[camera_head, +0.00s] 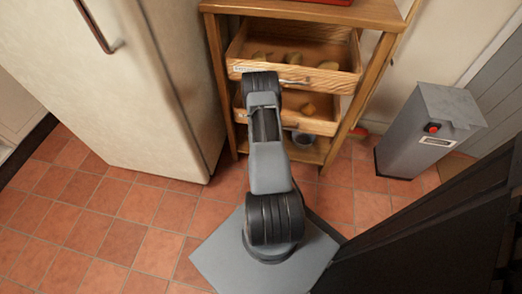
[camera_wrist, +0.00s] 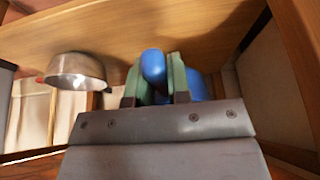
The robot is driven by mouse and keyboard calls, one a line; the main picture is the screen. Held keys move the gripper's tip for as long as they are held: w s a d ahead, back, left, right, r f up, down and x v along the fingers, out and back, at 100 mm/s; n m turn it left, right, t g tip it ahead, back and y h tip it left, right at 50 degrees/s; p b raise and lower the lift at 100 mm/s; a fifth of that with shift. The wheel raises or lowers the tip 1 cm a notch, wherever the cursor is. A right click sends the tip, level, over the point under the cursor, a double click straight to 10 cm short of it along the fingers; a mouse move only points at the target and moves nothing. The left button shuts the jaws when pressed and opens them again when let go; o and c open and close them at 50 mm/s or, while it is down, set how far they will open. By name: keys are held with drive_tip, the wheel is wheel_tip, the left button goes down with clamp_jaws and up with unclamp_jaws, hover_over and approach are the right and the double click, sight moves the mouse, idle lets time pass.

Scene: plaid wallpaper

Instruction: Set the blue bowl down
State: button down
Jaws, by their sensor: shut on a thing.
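The blue bowl (camera_wrist: 154,66) shows in the wrist view, with its near edge between the two green fingers of my gripper (camera_wrist: 160,82). More of its blue side shows behind and right of the right finger. My gripper is shut on it. The fingers and the gripper's body hide most of the bowl, so I cannot tell its tilt or whether it touches the wood behind it. In the head view my arm hides the gripper, and I cannot make out the held bowl there.
A wooden shelf unit (camera_head: 386,60) has two open drawers (camera_head: 325,82) with several brown items. A metal pot (camera_wrist: 76,72) is left of the gripper in the wrist view, near a wooden board (camera_wrist: 210,35). A fridge (camera_head: 150,90) stands left, a grey bin (camera_head: 415,140) right.

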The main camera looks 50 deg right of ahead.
drive_tip(key=shift+f+b, duration=0.5)
drive_tip(key=shift+f, duration=0.2)
wheel_tip(320, 180, down, 6)
drive_tip(key=b, duration=0.3)
drive_tip(key=shift+w+d+r, duration=0.15)
drive_tip(key=shift+r, duration=0.05)
drive_tip(key=shift+b, duration=0.3)
drive_tip(key=shift+f, duration=0.2)
drive_tip(key=c, duration=1.1)
unclamp_jaws()
drive_tip(key=shift+r, duration=0.1)
